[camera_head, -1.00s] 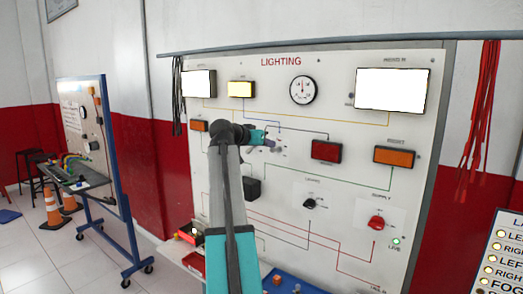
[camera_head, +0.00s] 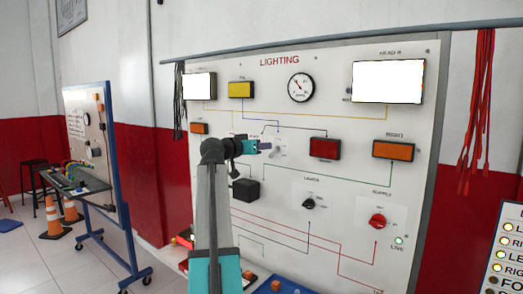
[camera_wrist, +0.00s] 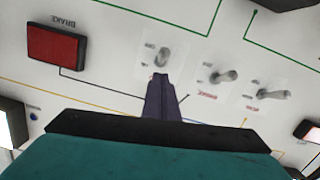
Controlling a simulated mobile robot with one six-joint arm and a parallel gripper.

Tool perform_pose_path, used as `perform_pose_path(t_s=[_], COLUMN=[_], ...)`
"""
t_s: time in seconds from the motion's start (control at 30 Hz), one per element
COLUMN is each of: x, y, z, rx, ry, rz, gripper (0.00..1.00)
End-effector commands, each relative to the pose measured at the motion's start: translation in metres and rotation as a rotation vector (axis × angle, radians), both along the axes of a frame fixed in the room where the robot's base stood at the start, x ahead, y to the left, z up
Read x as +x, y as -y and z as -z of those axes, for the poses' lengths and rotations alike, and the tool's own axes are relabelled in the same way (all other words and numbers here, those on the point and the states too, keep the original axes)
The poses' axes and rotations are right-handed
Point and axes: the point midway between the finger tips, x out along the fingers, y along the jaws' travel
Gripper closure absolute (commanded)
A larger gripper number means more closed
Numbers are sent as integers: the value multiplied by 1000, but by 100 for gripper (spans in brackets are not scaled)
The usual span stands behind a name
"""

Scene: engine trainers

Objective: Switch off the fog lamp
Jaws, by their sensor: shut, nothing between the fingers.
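The fog lamp (camera_head: 241,90) is the yellow box near the top left of the lighting board (camera_head: 400,250); it looks dull and unlit. Small toggle switches stand in the middle of the board. In the wrist view one toggle (camera_wrist: 162,56) is right at the tips of my gripper (camera_wrist: 160,78), and two more toggles (camera_wrist: 222,76) (camera_wrist: 272,94) sit to the right. My gripper also shows in the head view (camera_head: 268,146). It is shut and empty, and I cannot tell whether it touches the toggle. The toggle's label is not readable.
Both headlamps (camera_head: 199,86) (camera_head: 388,82) glow white. On the status panel (camera_head: 510,212) at right, the FOG dot (camera_head: 493,281) is dark.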

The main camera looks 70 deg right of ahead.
Motion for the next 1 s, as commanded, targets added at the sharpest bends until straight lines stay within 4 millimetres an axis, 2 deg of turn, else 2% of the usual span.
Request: perform_pose_path(t_s=[0.27,0.47,0.53,1.0], x=[5,15,19,42], y=[-7,-21,-35,-100], z=[-15,-40,-28,-12], rx=[0,-3,-1,-1], ry=[1,1,1,1], rz=[-2,-10,-11,-13], gripper=[100,100,100,100])
